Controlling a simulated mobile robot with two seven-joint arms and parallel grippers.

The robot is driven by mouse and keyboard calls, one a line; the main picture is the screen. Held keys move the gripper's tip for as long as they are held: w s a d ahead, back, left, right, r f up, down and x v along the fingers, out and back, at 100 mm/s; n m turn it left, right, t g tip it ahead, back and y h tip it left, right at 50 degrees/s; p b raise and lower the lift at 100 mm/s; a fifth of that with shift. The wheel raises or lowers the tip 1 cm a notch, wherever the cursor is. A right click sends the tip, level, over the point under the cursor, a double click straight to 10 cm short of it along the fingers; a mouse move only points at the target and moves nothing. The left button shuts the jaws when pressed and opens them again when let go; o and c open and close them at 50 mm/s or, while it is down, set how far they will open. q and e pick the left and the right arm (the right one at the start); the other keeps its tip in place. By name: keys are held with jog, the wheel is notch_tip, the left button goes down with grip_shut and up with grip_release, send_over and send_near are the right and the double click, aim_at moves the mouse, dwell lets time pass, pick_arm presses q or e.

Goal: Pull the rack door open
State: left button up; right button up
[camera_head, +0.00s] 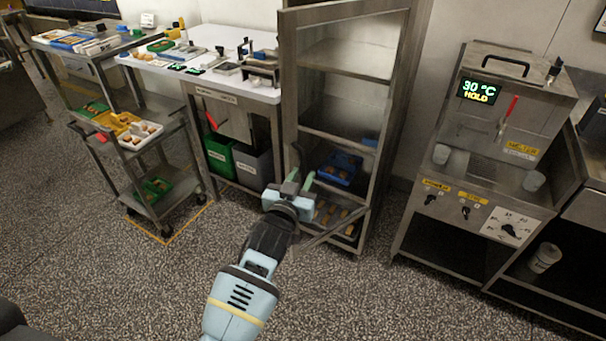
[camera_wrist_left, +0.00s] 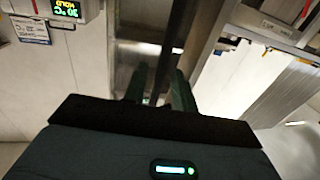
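The metal rack (camera_head: 345,85) stands upright in the middle of the head view, its shelves showing through the tall framed door. The door's left upright (camera_head: 289,90) carries a dark vertical handle (camera_head: 297,155). The door's bottom bar slants out from the rack, so the door looks ajar. My left gripper (camera_head: 299,182) is at the handle, fingers on both sides. In the left wrist view the dark handle bar (camera_wrist_left: 177,45) runs between the green fingertips of my left gripper (camera_wrist_left: 160,88), which look closed on it. The exact contact is partly hidden. My right gripper is not in view.
A worktable (camera_head: 235,88) with bins below and a trolley (camera_head: 150,150) stand left. A steel machine (camera_head: 490,150) reading 30 °C stands right. The speckled floor (camera_head: 340,300) in front is clear.

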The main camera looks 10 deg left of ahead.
pick_arm(q)
jog(key=s, duration=0.6)
jog(key=shift+s+a, duration=0.15)
jog(key=shift+a, duration=0.15)
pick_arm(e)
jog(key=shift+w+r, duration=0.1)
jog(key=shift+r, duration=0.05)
pick_arm(q)
jog(key=shift+c, duration=0.5)
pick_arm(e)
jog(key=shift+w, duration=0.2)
